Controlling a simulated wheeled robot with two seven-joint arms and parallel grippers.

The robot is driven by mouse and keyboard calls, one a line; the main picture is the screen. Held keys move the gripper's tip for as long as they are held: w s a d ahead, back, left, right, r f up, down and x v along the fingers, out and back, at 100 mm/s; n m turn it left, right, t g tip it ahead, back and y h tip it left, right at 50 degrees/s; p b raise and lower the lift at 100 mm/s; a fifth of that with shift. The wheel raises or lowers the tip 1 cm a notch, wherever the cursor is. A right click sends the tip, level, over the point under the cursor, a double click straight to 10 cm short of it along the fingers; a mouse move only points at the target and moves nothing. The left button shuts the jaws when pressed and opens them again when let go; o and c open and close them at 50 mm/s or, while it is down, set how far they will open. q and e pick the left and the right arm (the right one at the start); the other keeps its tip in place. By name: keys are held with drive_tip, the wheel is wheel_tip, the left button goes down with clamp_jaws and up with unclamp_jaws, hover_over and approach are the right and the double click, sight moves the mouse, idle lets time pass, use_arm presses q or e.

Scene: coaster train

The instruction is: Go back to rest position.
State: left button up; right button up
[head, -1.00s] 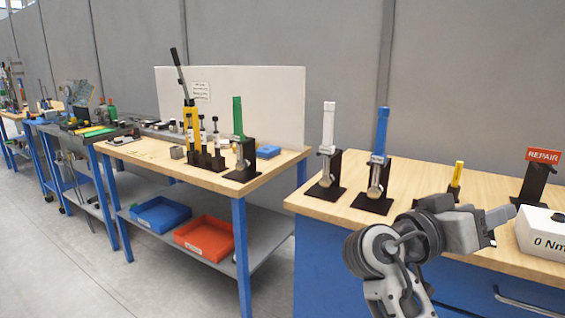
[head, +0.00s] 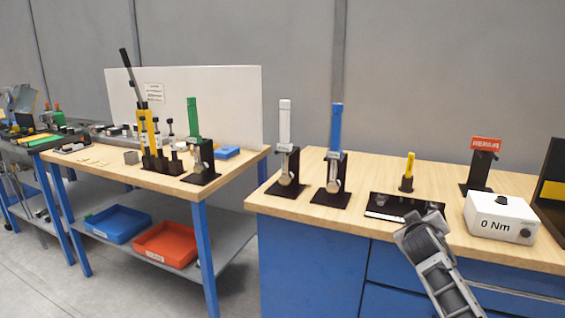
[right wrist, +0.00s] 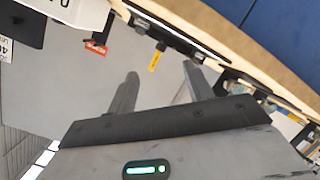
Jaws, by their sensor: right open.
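My right arm comes in at the bottom right of the head view and reaches up to the front edge of the right bench (head: 460,235). Its jaws cannot be made out there. In the right wrist view my right gripper (right wrist: 160,85) is open, its two fingers apart with nothing between them. That view is tilted, with the bench edge (right wrist: 250,65) running across the upper right beyond the fingers. My left gripper is not in view.
The right bench holds a white-handled tool (head: 285,125), a blue-handled tool (head: 337,130), a black tray (head: 385,207), a yellow-handled tool (head: 408,168), a REPAIR stand (head: 481,170) and a 0 Nm box (head: 500,218). A left bench (head: 110,172) has bins below.

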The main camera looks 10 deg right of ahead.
drive_tip(key=w+a+r+t+y, duration=0.3)
drive_tip(key=w+a+t+y, duration=0.1)
drive_tip(key=a+y, duration=0.25)
drive_tip(key=s+a+f+n+g+y, duration=0.1)
drive_tip(key=s+a+f+n+y, duration=0.1)
drive_tip(key=s+a+f, duration=0.75)
drive_tip(key=s+a+f+g+y, duration=0.1)
drive_tip(key=s+a+f, duration=0.3)
drive_tip(key=s, duration=0.5)
drive_tip(key=s+a+f+g+y, duration=0.1)
drive_tip(key=s+a+f, duration=0.3)
drive_tip(key=s, duration=0.6)
drive_tip(key=s+a+f+g+y, duration=0.1)
drive_tip(key=s+a+f+g, duration=0.1)
drive_tip(key=s+a+f, duration=0.2)
drive_tip(key=s+f, duration=0.3)
drive_tip(key=s, duration=0.3)
drive_tip(key=shift+a+m+g, duration=0.15)
drive_tip(key=shift+m+g, duration=0.25)
